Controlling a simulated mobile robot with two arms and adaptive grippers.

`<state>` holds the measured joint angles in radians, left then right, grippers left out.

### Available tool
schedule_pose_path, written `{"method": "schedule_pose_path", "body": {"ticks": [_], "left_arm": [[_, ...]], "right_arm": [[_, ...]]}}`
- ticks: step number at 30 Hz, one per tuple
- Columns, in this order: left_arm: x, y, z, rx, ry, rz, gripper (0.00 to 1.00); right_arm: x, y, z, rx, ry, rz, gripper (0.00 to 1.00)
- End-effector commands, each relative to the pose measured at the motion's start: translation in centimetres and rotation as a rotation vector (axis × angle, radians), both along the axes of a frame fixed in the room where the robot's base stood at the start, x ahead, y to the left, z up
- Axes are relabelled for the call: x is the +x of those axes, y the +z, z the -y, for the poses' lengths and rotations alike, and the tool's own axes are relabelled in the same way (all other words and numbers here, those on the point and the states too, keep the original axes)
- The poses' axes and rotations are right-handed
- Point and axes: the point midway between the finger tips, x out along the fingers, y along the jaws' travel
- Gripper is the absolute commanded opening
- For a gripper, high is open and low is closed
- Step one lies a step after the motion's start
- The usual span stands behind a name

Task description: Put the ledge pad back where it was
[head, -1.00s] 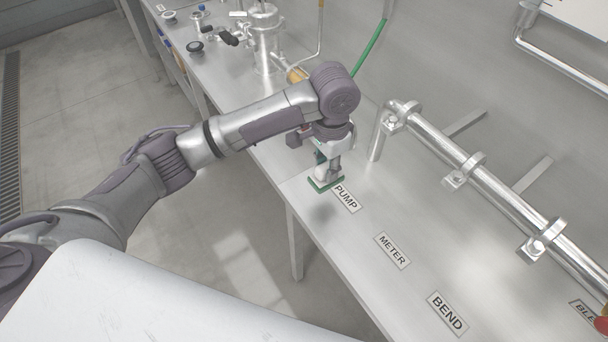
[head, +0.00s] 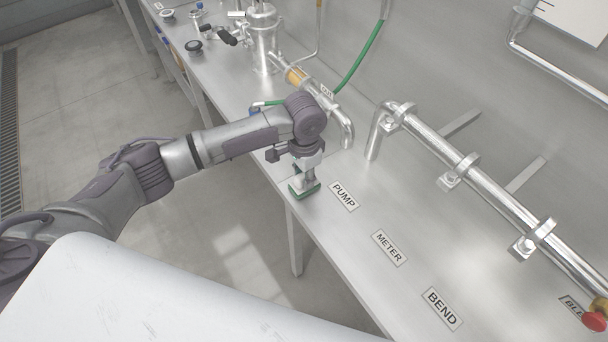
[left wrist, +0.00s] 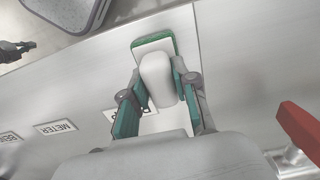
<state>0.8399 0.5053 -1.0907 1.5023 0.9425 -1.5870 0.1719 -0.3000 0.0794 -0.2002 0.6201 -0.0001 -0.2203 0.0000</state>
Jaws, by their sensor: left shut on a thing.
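The ledge pad (head: 304,190) has a green base and a pale block on top. My left gripper (head: 307,172) points down and is shut on it. In the left wrist view the pad (left wrist: 153,42) shows beyond the fingers, its pale block between the green finger pads of the gripper (left wrist: 160,95). The pad is near the bench's front edge, left of the PUMP label (head: 344,195). Whether its underside touches the bench top is hard to tell.
A bent steel pipe (head: 346,132) and a green hose (head: 362,62) are behind the gripper. A clamped steel pipe (head: 455,160) runs along the back right. The METER label (head: 389,248) and BEND label (head: 441,309) lie on mostly clear bench top (head: 420,225).

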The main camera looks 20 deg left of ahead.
Motion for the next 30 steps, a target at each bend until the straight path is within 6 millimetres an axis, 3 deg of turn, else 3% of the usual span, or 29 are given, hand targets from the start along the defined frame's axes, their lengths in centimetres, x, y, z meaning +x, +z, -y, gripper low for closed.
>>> {"method": "schedule_pose_path", "body": {"ticks": [2,3,7,19,30], "left_arm": [[0.0,-0.3,0.0,0.0,0.001,-0.001,0.0],[0.0,-0.2,0.0,-0.001,0.0,-0.001,0.35],[0.0,-0.2,0.0,0.0,0.0,-0.001,0.53],[0.1,0.7,0.0,0.0,0.0,0.001,0.53],[0.1,8.1,0.1,-0.002,-0.001,0.003,0.53]], "right_arm": [[-0.1,0.1,0.2,-0.002,0.001,-0.001,0.0],[-0.1,0.0,0.2,-0.002,0.001,-0.002,0.0],[-0.1,0.0,0.3,-0.004,0.002,-0.001,0.0],[-0.1,-0.1,0.2,-0.003,0.002,-0.002,0.0],[-0.1,-1.1,0.1,-0.001,0.001,-0.001,0.0]]}}
